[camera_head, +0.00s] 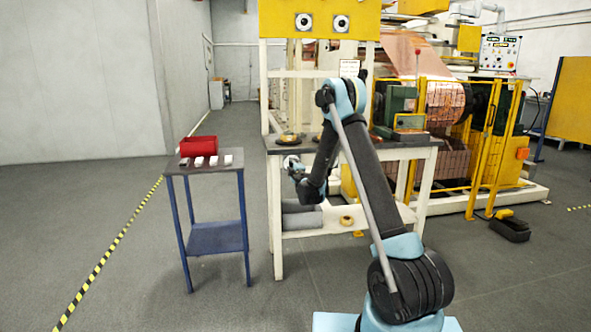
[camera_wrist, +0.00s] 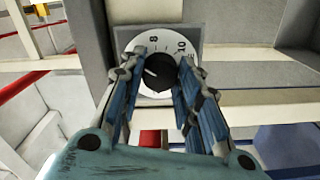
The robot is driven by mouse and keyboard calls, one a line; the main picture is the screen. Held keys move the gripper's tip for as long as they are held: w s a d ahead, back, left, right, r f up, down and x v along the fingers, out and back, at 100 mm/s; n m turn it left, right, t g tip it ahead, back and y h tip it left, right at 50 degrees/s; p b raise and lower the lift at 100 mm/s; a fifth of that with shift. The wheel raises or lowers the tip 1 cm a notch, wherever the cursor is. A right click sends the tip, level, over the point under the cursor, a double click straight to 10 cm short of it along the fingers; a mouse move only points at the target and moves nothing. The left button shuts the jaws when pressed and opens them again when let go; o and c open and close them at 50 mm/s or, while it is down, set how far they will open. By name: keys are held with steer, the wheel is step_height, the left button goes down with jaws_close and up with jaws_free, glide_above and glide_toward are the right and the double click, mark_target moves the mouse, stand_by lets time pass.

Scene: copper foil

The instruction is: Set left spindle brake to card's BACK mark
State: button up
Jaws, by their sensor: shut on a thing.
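In the wrist view, a round white dial (camera_wrist: 146,88) with a black knob (camera_wrist: 160,71) sits on a grey plate (camera_wrist: 187,35). The figures 8 and 10 show at its upper left and upper right. A pale pointer line on the knob points to the left and slightly up. My gripper (camera_wrist: 157,77) has its blue fingers on both sides of the knob and is shut on it. The fingers hide part of the scale. In the head view, a white card (camera_head: 349,68) stands above the bench, its writing too small to read.
A cream-framed bench (camera_head: 350,152) stands before copper foil machinery behind a yellow guard (camera_head: 487,150). Two round dials sit on the yellow overhead panel (camera_head: 321,10). Left is a small blue table (camera_head: 217,238) with a red bin (camera_head: 198,146) and several white-topped pieces. Floor at left is clear.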

steer(key=shift+m, duration=0.3)
steer(key=o, duration=1.1)
steer(key=shift+f, duration=0.1)
steer(key=v, duration=1.2)
